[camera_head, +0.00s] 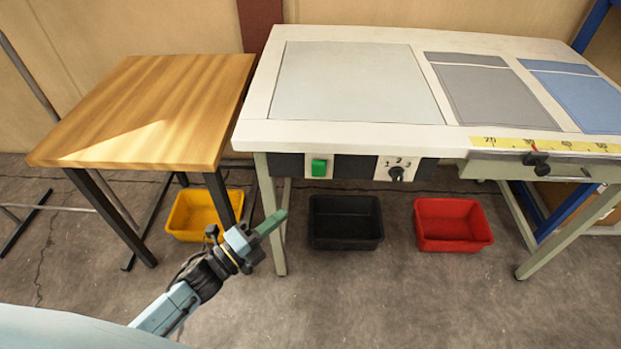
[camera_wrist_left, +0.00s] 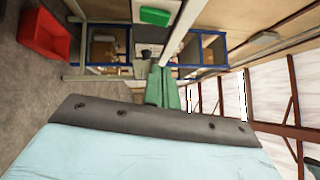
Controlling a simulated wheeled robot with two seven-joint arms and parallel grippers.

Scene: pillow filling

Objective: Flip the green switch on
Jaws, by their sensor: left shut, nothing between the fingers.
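My right gripper is in neither view.
A numbered rotary knob (camera_head: 396,173) sits right of the switch. The white workbench (camera_head: 255,105) adjoins a wooden table (camera_head: 150,110). Yellow (camera_head: 200,215), black (camera_head: 345,222) and red (camera_head: 452,225) bins stand on the floor below. The space directly before the switch looks clear.

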